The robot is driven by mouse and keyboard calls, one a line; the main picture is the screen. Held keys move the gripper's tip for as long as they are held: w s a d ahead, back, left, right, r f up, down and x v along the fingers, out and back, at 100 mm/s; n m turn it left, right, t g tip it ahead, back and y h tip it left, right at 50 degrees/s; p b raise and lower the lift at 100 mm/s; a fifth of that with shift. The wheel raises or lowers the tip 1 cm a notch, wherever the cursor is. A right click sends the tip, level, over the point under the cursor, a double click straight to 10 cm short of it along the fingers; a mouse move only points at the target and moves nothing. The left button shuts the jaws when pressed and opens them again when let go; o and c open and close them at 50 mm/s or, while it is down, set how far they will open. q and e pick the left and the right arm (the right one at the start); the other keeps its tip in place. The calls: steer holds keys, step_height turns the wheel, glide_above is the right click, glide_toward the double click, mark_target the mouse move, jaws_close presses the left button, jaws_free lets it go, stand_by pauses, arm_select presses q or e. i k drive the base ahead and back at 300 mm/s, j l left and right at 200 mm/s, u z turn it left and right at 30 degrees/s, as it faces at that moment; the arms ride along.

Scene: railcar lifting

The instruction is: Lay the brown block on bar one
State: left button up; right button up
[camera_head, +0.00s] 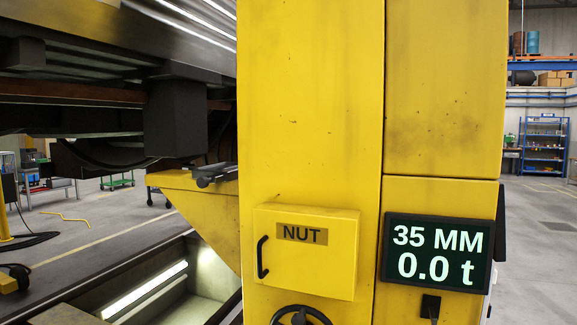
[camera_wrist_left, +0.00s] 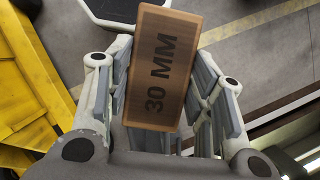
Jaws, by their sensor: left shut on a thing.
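The brown block (camera_wrist_left: 162,68), marked "30 MM", sits between the two fingers of my left gripper (camera_wrist_left: 165,95) in the left wrist view. The gripper is shut on its sides, and the block is tilted slightly in the picture. Neither gripper shows in the head view. There, a yellow bracket (camera_head: 205,205) juts left from a yellow column (camera_head: 310,110). A dark grey piece (camera_head: 215,174) lies on its top; I cannot tell whether this is bar one. A dark square block (camera_head: 175,118) hangs from the railcar (camera_head: 110,45) above the bracket, with a gap between.
The column carries a box (camera_head: 305,250) marked "NUT", a handwheel (camera_head: 300,315) and a display (camera_head: 437,252) reading "35 MM" and "0.0 t". A lit pit (camera_head: 150,290) lies below the bracket. Yellow structure (camera_wrist_left: 30,90) stands left in the wrist view. Blue shelves (camera_head: 545,145) stand far right.

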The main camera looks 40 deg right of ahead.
mark_target(222, 167)
steer(key=i+j+z, duration=0.1)
steer(key=z, duration=0.35)
steer(key=i+j+z, duration=0.25)
steer(key=z, duration=0.2)
steer(key=i+j+z, duration=0.2)
steer(key=z, duration=0.25)
steer(key=i+j+z, duration=0.1)
steer(key=j+z, duration=0.35)
steer(key=i+j+z, duration=0.1)
steer(key=j+z, duration=0.25)
steer(key=i+j+z, duration=0.1)
steer(key=j+z, duration=0.6)
steer(key=i+l, duration=0.05)
